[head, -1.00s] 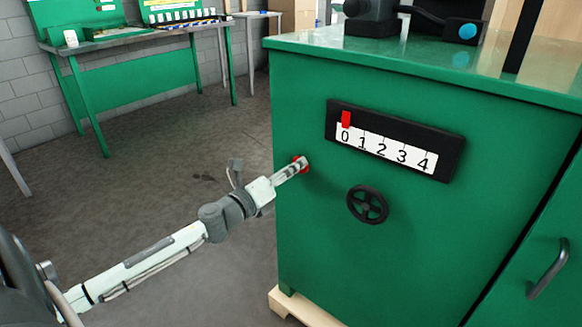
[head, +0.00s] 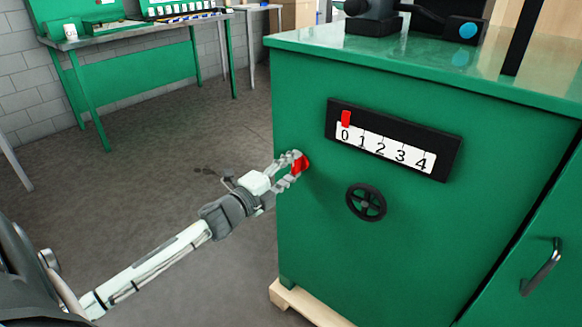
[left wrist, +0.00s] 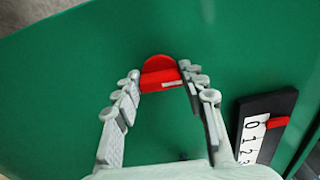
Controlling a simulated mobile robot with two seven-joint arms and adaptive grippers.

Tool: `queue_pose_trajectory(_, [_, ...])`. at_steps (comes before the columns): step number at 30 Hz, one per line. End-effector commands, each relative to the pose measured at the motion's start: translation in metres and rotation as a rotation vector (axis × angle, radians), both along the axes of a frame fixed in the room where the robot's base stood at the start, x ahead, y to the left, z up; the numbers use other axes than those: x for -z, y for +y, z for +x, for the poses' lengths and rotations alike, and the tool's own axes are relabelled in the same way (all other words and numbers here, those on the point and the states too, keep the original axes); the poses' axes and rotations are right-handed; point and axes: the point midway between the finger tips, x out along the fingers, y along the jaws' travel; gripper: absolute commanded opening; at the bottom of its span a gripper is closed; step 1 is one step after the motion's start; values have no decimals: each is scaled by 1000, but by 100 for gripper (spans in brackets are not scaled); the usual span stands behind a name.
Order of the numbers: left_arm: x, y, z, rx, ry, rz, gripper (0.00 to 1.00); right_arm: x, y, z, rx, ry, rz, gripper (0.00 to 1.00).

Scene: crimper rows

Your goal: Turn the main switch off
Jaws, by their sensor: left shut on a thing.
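The main switch (head: 303,164) is a red rotary knob on the left part of the green cabinet's front (head: 400,250). In the left wrist view the red switch (left wrist: 161,70) shows a round part and a raised grip with a small pale mark. My left gripper (head: 295,164) is shut on this grip, with one finger on each side, as the left wrist view also shows (left wrist: 160,79). In the head view the fingers partly hide the switch. My right gripper is not in view.
A black scale (head: 452,160) marked 0 to 4 has its red pointer (head: 346,119) at 0. A black handwheel (head: 366,203) sits below it. A door handle (head: 543,268) is at lower right. A green workbench (head: 130,75) stands behind, with clear floor between.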

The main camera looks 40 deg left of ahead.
Motion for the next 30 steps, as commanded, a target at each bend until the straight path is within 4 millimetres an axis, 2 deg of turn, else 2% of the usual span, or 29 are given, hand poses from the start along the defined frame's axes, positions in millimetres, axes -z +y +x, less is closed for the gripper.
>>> queue_pose_trajectory(19, [-1,1,1,-3,2,-51,12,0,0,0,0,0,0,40])
queue_pose_trajectory(20, [-1,1,1,-3,2,-51,43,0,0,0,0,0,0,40])
queue_pose_trajectory(21, [-1,1,1,-2,2,-51,48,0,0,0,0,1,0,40])
queue_pose_trajectory(24, [-1,1,0,-2,3,-50,61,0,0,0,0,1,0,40])
queue_pose_trajectory(30, [0,0,0,-1,3,-49,62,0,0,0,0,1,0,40])
